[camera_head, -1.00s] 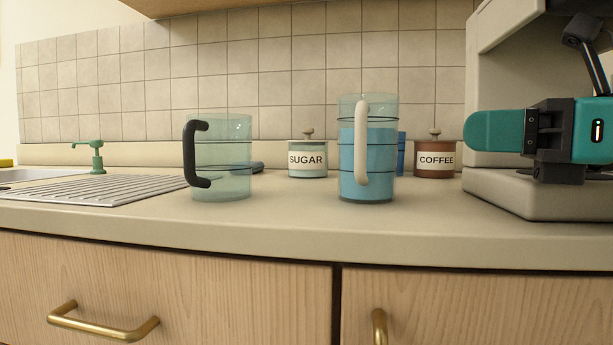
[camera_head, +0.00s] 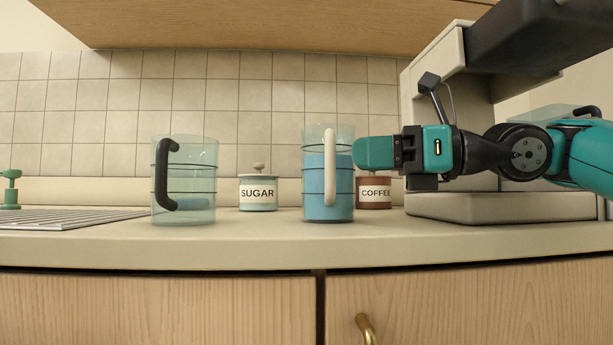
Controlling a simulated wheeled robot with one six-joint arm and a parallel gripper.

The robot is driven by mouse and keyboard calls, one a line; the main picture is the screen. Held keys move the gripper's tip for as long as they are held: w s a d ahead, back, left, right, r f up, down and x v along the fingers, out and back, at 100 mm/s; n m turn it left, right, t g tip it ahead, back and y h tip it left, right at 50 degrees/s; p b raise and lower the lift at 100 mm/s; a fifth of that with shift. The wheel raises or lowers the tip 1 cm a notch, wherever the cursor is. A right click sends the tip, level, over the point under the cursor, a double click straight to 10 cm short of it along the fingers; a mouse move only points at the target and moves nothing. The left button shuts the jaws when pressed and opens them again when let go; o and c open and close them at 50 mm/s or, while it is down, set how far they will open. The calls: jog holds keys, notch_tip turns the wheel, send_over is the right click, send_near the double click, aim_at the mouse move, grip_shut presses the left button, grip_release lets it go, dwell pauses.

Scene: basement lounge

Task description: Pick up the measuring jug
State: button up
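Two clear jugs with dark ring lines stand upright on the counter. One measuring jug (camera_head: 195,190) has a black handle and looks empty. The other measuring jug (camera_head: 317,185) has a cream handle and holds blue liquid. My gripper (camera_head: 360,153) comes in from the right, level with the upper half of the blue-filled jug. Its teal fingertip appears at that jug's right edge; I cannot tell whether they touch. The fingers are seen side-on, one covering the other, so their opening is hidden. No jug is seen held.
A sugar canister (camera_head: 258,193) stands between the jugs, farther back. A coffee canister (camera_head: 373,193) is behind my gripper, partly covered. A beige machine (camera_head: 500,206) stands at right. A ribbed drainer (camera_head: 75,219) and green dispenser (camera_head: 11,190) are at left. A wooden cupboard (camera_head: 270,25) hangs above.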

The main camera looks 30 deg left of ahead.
aim_at(326, 155)
jog(key=p+x, duration=0.3)
jog(key=x, duration=0.3)
jog(key=shift+a+f, duration=0.2)
jog(key=shift+a, duration=0.3)
jog(key=shift+s, duration=0.1)
grip_shut()
jog(key=shift+r, duration=0.1)
